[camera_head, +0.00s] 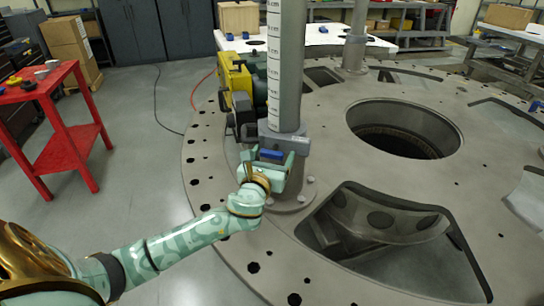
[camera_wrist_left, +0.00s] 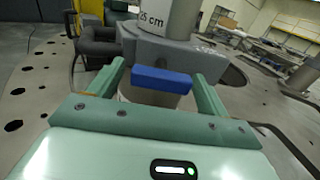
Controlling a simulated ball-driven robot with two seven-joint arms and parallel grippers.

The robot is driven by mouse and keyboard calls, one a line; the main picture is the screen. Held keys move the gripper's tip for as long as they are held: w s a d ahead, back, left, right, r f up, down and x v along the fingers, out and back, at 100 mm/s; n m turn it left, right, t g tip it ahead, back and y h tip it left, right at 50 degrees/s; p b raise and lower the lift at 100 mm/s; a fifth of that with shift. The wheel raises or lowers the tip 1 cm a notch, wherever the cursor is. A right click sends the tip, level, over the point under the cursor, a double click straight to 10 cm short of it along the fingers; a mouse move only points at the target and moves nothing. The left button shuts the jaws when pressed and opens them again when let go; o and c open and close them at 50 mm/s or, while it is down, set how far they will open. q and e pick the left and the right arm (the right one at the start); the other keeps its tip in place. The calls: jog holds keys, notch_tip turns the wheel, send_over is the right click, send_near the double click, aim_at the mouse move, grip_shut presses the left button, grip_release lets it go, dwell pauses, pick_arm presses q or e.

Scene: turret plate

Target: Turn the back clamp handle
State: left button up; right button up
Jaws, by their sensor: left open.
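A grey clamp (camera_head: 288,138) sits around the upright post (camera_head: 289,60), which carries a measuring scale in cm. A short blue handle (camera_wrist_left: 161,78) shows on the near side of the clamp in the left wrist view, and as a small blue bar (camera_head: 271,154) in the head view. My left gripper (camera_wrist_left: 160,84) is open, with one green finger on each side of the blue handle. I cannot tell whether the fingers touch it. In the head view my left gripper (camera_head: 276,164) is at the clamp, low on the post. No second clamp handle is clearly visible.
The post stands on a large round grey plate (camera_head: 225,200) with big cutouts and small holes. A yellow and black machine (camera_head: 235,85) is behind the clamp to the left. A red cart (camera_head: 62,150) stands at the left. The floor between is mostly clear.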

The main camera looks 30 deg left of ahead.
pick_arm(q)
jog(key=c, duration=1)
jog(key=n+p, duration=0.1)
jog(key=n, duration=0.3)
jog(key=shift+d, duration=0.1)
jog(key=n, duration=0.4)
jog(key=shift+d+r+n+p, duration=0.1)
jog(key=shift+n+p, duration=0.2)
jog(key=shift+p, duration=0.1)
jog(key=n, duration=0.4)
jog(key=shift+w+r+n+p, duration=0.1)
jog(key=shift+n+p, duration=0.2)
jog(key=n, duration=0.4)
jog(key=shift+d+r+n+p, duration=0.1)
jog(key=shift+n+p, duration=0.2)
jog(key=shift+p, duration=0.05)
